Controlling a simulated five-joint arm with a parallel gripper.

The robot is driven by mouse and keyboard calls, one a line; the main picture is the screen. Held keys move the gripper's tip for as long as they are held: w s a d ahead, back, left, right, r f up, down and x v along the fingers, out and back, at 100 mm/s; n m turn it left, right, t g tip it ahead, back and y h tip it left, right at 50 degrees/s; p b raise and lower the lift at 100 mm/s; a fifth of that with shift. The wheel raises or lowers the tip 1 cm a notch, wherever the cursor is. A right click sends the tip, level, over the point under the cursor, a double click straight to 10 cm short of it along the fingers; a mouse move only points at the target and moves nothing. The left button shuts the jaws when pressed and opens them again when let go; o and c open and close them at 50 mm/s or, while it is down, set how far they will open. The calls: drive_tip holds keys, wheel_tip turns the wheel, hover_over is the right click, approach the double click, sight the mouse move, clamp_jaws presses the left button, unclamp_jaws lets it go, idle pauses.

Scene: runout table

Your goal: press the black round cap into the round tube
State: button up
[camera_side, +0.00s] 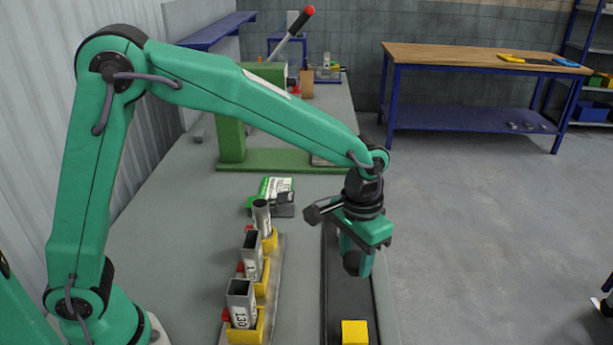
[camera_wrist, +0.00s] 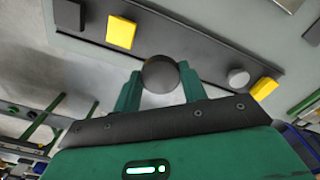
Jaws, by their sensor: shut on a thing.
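The black round cap (camera_wrist: 160,73) sits between the two green fingers of my gripper (camera_wrist: 160,85) in the wrist view. In the side view my gripper (camera_side: 357,258) is shut on the cap (camera_side: 351,264), low over the dark strip. The round tube (camera_side: 262,214) is grey metal and stands upright in a yellow holder, the farthest of three tubes in a row. My gripper is to the right of it and apart from it. The tube's mouth shows as a dark opening; its lower part is hidden by the holder.
A square tube (camera_side: 252,257) and a rectangular tube (camera_side: 241,302) stand nearer in yellow holders. The dark strip (camera_side: 345,300) carries a yellow block (camera_side: 355,332); the wrist view also shows a grey disc (camera_wrist: 238,77) there. A green press (camera_side: 232,140) stands behind.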

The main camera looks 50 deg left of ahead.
drive_tip(key=s+a+r+n, duration=0.1)
drive_tip(key=a+r+n, duration=0.2)
drive_tip(key=a, duration=1)
drive_tip(key=s+a+r+n, duration=0.1)
drive_tip(key=a+r+n, duration=0.2)
drive_tip(key=a, duration=1)
wheel_tip(320, 180, up, 3)
drive_tip(key=shift+a+r, duration=0.2)
drive_tip(key=shift+a, duration=0.05)
drive_tip(key=shift+f, duration=0.15)
drive_tip(key=shift+f, duration=2.75)
drive_tip(key=shift+f, duration=0.9)
drive_tip(key=shift+r, duration=0.2)
drive_tip(key=shift+r, duration=0.35)
